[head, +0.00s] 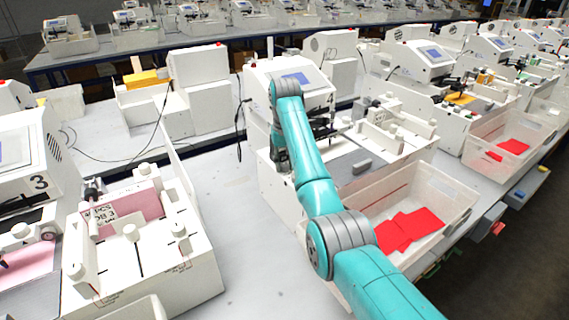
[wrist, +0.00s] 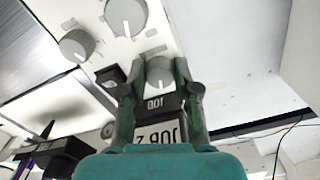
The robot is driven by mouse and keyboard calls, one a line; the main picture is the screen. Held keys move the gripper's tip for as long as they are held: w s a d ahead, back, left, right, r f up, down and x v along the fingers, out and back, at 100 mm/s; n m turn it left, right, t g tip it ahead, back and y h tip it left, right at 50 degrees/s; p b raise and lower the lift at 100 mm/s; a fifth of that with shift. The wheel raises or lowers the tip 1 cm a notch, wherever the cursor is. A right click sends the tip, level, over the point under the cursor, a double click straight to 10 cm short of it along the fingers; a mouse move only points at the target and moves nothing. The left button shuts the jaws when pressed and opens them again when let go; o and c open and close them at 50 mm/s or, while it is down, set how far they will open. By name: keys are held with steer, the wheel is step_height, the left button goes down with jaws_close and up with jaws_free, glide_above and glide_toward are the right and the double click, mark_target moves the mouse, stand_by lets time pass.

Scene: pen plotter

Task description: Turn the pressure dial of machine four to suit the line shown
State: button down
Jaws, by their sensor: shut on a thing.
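In the wrist view my gripper (wrist: 160,66) has its two fingers on either side of a grey dial (wrist: 159,72) with a white mark, shut on it. A large grey dial (wrist: 125,16) and another grey dial (wrist: 75,45) sit on the same white panel. In the head view my teal arm reaches to the white machine (head: 262,82) with a blue screen (head: 297,79) at the centre. Dial names are not legible.
A machine marked 3 (head: 40,182) stands at the left. A clear bin (head: 455,190) with red sheets (head: 408,230) lies right of my arm. An upside-down job plate (wrist: 158,132) is close by my fingers. Bare grey bench (head: 250,225) lies between the machines.

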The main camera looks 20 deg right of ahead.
steer(key=n, duration=0.4)
steer(key=shift+n, duration=0.3)
steer(key=n, duration=0.3)
steer(key=shift+d+n, duration=0.1)
steer(key=shift+n, duration=0.2)
steer(key=n, duration=0.4)
steer(key=shift+w, duration=0.1)
steer(key=shift+r+n, duration=0.1)
steer(key=shift+n, duration=2.1)
steer(key=c, duration=1.1)
jaws_free()
steer(key=shift+c, duration=0.2)
